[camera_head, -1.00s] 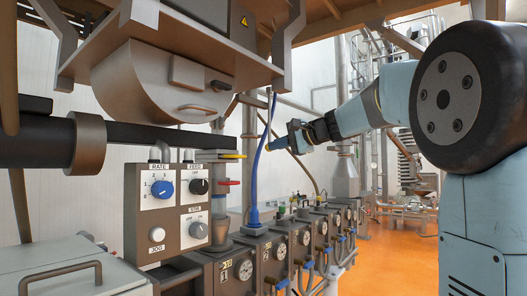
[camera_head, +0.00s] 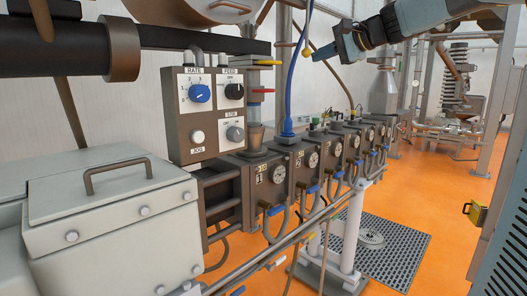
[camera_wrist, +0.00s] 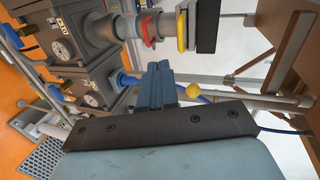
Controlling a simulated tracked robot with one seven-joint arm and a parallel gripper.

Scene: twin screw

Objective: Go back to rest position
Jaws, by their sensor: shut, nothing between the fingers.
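My gripper (camera_head: 314,55) is in the upper right of the head view. Its blue fingers point left and slightly down, near a hanging blue cable (camera_head: 297,80). The wrist view also shows the blue fingers (camera_wrist: 160,70) side by side, closed with nothing between them. A small yellow ball (camera_wrist: 193,91) appears beside the fingers in the wrist view and near the fingertips in the head view (camera_head: 307,51). I cannot tell whether the fingers touch it.
A control box (camera_head: 208,112) with knobs stands left of centre. A row of grey valve units with gauges (camera_head: 311,160) runs back to the right. A grey lidded box (camera_head: 110,205) fills the lower left. Orange floor (camera_head: 425,205) and a dark grating (camera_head: 385,250) are at right.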

